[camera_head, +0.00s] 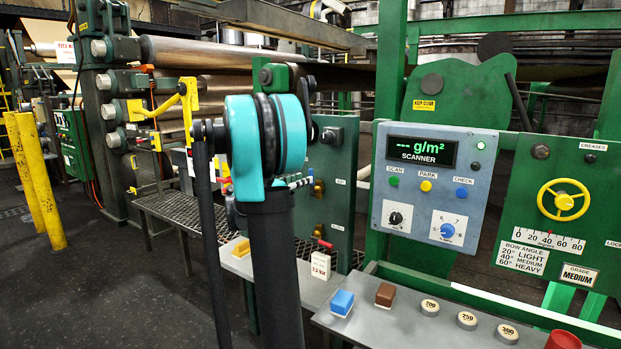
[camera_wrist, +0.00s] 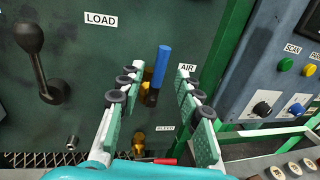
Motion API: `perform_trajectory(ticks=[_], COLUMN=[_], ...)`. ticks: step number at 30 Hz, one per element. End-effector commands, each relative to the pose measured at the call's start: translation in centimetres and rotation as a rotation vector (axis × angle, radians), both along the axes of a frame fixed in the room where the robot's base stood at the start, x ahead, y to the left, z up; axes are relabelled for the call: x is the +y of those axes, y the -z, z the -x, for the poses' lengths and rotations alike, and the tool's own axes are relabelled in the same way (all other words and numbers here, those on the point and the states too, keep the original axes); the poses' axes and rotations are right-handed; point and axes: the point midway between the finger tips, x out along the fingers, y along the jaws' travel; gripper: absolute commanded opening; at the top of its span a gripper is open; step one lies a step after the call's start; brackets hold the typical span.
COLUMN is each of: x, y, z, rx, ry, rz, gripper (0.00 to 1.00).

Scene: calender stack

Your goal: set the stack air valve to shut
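The air valve has a blue lever (camera_wrist: 162,66) on a brass body (camera_wrist: 146,92), beside the AIR label (camera_wrist: 187,67) on a green panel. The lever points up, leaning slightly right. My gripper (camera_wrist: 158,80) is open, its green pads on either side of the valve with visible gaps. The lever shows between the fingers, nearer the right one; I see no contact. In the head view, the brass air valve body (camera_head: 318,188) shows just right of my arm; its lever is not clearly seen there.
A lower brass valve (camera_wrist: 138,141) has a red lever (camera_wrist: 165,161) near the BLEED label. A black LOAD lever (camera_wrist: 40,62) is left of my gripper. The grey scanner box (camera_head: 435,180) and a shelf with several blocks and knobs stand to the right.

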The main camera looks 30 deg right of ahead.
Motion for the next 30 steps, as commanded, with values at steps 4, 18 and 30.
perform_trajectory(ticks=[4, 18, 30], x=[-2.6, -5.0, -5.0], y=[0.0, 0.0, 0.0], z=[-0.4, -1.0, -1.0], rx=[0.000, -0.001, -0.001], ry=[0.003, 0.000, 0.000], rz=[0.000, 0.000, 0.000], gripper=[0.35, 0.35, 0.00])
